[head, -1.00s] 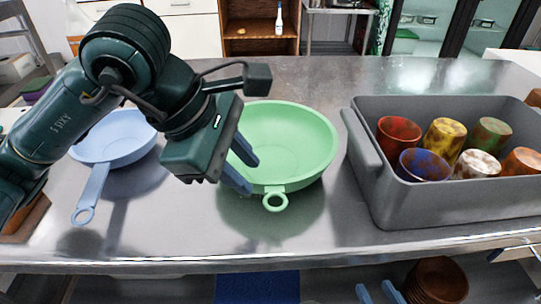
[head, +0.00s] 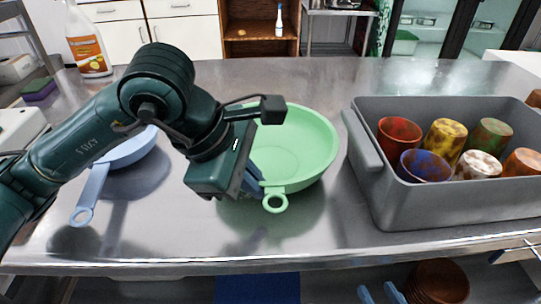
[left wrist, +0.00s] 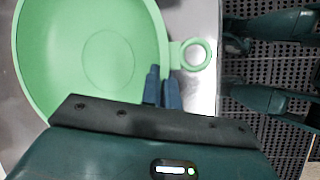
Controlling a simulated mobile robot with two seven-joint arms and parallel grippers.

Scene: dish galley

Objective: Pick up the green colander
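The green colander (head: 300,150) stands on the steel counter, with its small ring handle (head: 275,201) toward the front edge. My left gripper (head: 254,181) is at its front left rim, and the gripper body hides part of the colander's left side. In the left wrist view the colander (left wrist: 85,50) fills the upper left. There the two blue fingers (left wrist: 163,88) are close together, one on each side of the rim beside the ring handle (left wrist: 196,54). My right gripper (head: 379,293) is open and empty at the bottom, below the counter edge.
A grey bin (head: 450,206) with several coloured cups stands right of the colander. A blue pan (head: 125,153) lies to the left, partly behind my left arm. A spray bottle (head: 88,42) stands at the back left. The counter's front middle is clear.

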